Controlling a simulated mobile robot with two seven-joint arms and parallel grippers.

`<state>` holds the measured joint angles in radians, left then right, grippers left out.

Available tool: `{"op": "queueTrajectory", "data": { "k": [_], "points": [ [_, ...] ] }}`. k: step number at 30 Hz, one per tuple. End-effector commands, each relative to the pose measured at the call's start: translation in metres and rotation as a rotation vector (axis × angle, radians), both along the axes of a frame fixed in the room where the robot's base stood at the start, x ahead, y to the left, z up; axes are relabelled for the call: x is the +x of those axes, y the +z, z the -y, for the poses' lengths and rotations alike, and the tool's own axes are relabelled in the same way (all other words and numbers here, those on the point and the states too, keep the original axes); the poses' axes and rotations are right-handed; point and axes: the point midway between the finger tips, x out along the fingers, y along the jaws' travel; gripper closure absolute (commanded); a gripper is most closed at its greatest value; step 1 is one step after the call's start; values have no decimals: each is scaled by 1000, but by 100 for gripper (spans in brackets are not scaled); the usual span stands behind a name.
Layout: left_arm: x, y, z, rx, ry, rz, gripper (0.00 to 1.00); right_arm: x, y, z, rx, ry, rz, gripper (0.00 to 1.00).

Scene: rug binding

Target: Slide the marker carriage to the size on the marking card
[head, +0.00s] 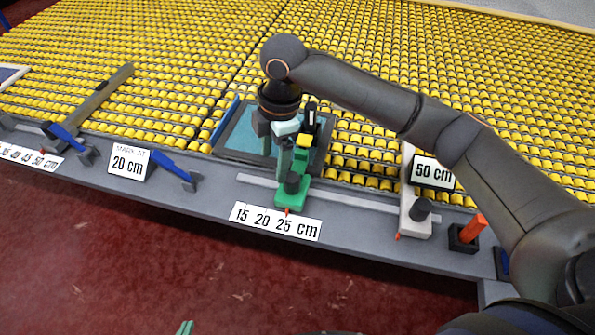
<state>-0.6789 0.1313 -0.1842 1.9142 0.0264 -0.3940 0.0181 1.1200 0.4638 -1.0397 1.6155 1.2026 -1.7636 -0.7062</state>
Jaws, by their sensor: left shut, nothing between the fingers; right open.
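The marking card (128,161) on the grey ledge reads 20 cm. The green marker carriage (291,200) sits on a pale rail (345,198) behind the scale plate (275,222), which reads 15 20 25 cm. Its small red pointer (288,211) is near the 25. A black knob (292,184) stands on the carriage. My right gripper (289,170) points down at the knob, open; the near finger hides part of the carriage, and I cannot tell whether it touches. My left gripper (185,327) shows only its teal fingertips at the bottom edge, away from the ledge.
A white carriage (415,222) with a 50 cm sign (433,172) stands further right, beside an orange marker (473,230) in a black holder. Blue-handled tools (175,171) lie left. A teal-topped tray (240,140) is behind the carriage. Yellow rollers fill the back.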

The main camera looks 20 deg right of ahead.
Motion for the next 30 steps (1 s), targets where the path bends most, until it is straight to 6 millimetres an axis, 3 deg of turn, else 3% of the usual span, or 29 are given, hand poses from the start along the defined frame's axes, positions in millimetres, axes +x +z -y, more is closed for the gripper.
{"op": "queueTrajectory", "data": {
  "k": [1,5,10,14,24,30],
  "points": [
    [0,-1,0,0,0,0,100,2,12,10,-38,18,-1,24],
    [0,-2,0,0,0,0,100,1,31,25,-101,57,-22,24],
    [0,-2,0,0,0,0,100,-1,32,31,-122,69,-34,24],
    [0,-3,0,0,0,0,100,-1,14,31,-123,68,-36,24],
    [0,-6,0,0,0,0,100,-1,-54,31,-120,68,-34,24],
    [0,-8,0,0,0,0,100,-1,-80,30,-120,67,-31,24]
  ]
}}
